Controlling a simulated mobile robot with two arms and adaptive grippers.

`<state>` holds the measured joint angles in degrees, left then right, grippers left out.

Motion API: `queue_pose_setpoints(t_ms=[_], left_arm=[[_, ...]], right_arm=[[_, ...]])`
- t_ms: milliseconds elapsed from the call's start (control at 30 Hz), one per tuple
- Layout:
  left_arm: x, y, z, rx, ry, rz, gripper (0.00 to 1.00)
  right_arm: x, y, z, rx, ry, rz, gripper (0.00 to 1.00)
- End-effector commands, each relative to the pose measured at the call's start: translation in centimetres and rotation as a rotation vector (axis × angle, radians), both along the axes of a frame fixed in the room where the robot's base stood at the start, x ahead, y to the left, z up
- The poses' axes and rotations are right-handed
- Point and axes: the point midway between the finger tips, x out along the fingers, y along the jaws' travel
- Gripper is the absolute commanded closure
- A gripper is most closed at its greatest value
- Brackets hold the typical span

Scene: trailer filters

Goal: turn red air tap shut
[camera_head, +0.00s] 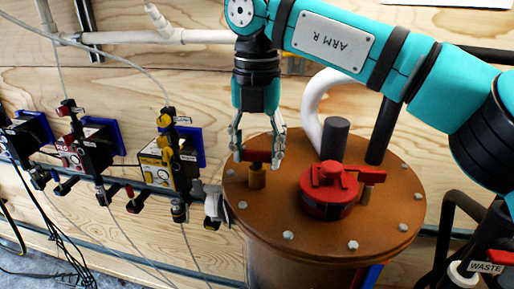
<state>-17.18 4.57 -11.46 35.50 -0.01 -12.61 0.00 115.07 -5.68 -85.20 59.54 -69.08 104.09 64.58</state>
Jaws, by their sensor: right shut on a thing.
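The fingers partly hide the handle. My left gripper is not in view.
A larger red cap with a lever (329,190) sits mid-lid, beside a dark upright cylinder (335,138) and a white curved pipe (314,108). Valve units with coloured knobs (168,160) line the wooden wall at left. A waste pipe (487,258) stands at lower right.

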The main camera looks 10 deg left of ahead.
Motion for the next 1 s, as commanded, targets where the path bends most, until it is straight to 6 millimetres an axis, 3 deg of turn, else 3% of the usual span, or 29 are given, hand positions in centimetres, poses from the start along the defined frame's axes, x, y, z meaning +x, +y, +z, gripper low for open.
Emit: queue_pose_setpoints(t_ms=[33,200,533,1000], left_arm=[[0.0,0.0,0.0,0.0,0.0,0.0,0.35],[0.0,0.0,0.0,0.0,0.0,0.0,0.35],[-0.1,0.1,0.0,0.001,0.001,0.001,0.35],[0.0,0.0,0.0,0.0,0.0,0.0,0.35]], right_arm=[[0.1,0.0,0.3,0.003,-0.006,-0.004,0.49],[0.1,0.0,0.2,0.002,-0.004,-0.002,0.27],[0.0,0.0,0.5,0.001,-0.003,0.0,0.27],[0.1,0.0,7.1,0.002,-0.003,-0.003,0.27]])
